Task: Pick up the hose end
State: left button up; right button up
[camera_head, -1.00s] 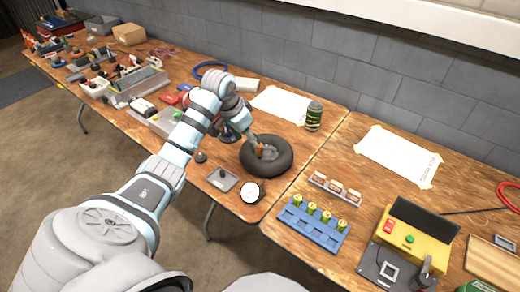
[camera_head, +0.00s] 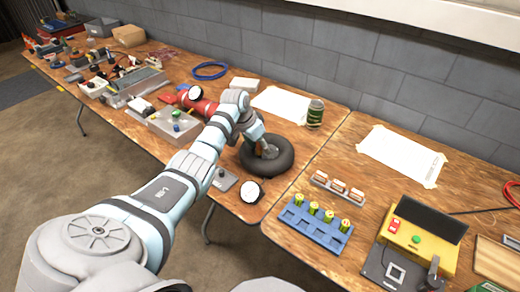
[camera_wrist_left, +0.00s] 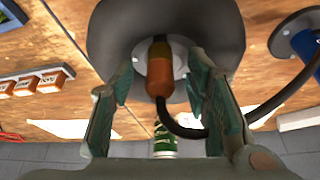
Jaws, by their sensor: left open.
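The hose end is an orange-brown cylinder (camera_wrist_left: 161,72) with a black hose running off it, in the left wrist view. It stands over the pale hub of a black tire (camera_wrist_left: 213,28). My left gripper (camera_wrist_left: 160,68) is open, with one finger on each side of the hose end and visible gaps between. In the head view my left gripper (camera_head: 268,151) is down at the middle of the tire (camera_head: 283,162), and the hose end is mostly hidden there. My right gripper is not in view.
A gauge with a white face (camera_head: 250,191) and a grey plate (camera_head: 223,180) lie in front of the tire. A green can (camera_head: 315,114) stands behind it. A blue battery tray (camera_head: 309,231) and a yellow device (camera_head: 413,238) are on the right table.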

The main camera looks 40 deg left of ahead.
pick_arm(q)
jog(key=shift+s+r, duration=0.1)
grip_shut()
jog(key=shift+r, duration=0.15)
notch_tip(320, 180, up, 20)
jog(key=p, duration=0.3)
